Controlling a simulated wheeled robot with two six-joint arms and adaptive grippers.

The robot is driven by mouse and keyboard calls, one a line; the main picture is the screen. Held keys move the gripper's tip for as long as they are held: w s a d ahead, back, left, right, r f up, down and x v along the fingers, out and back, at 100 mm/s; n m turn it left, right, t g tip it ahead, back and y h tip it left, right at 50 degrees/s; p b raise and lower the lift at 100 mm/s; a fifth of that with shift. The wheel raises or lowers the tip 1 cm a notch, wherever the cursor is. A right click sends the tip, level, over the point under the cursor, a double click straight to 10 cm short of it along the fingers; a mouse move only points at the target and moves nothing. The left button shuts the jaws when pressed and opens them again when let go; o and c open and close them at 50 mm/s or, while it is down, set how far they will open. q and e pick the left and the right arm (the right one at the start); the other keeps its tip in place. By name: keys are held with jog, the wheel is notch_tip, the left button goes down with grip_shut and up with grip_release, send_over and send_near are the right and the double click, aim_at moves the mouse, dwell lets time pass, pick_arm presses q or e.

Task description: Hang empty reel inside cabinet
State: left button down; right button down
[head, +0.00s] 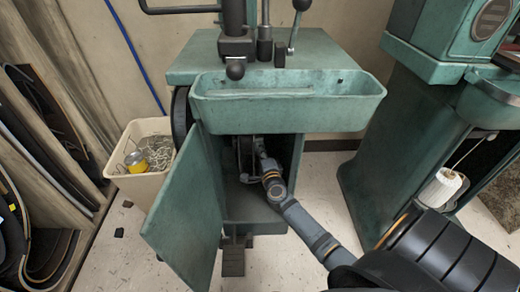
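The green cabinet (264,210) of the stitcher stands in the middle, with its door (183,220) swung open to the left. My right arm comes in from the lower right, and my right gripper (261,150) is inside the upper part of the opening. A dark, rounded, reel-like shape (243,153) is just left of the gripper in the shadow. I cannot tell whether it is hung or held, as the gripper's fingers are small and dark there. My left gripper is not in view.
A green trough (290,115) overhangs the opening. A beige bin (142,187) with tangled thread and a yellow can (136,162) stands left of the door. A second green machine (400,170) with a white spool (441,187) is at right. Leather sheets lean at far left.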

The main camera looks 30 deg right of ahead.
jog(key=shift+f, duration=0.25)
dwell(0.4)
jog(key=c, duration=1.5)
grip_release()
jog(key=shift+o, duration=0.3)
jog(key=shift+s, duration=0.1)
jog(key=v, duration=1.2)
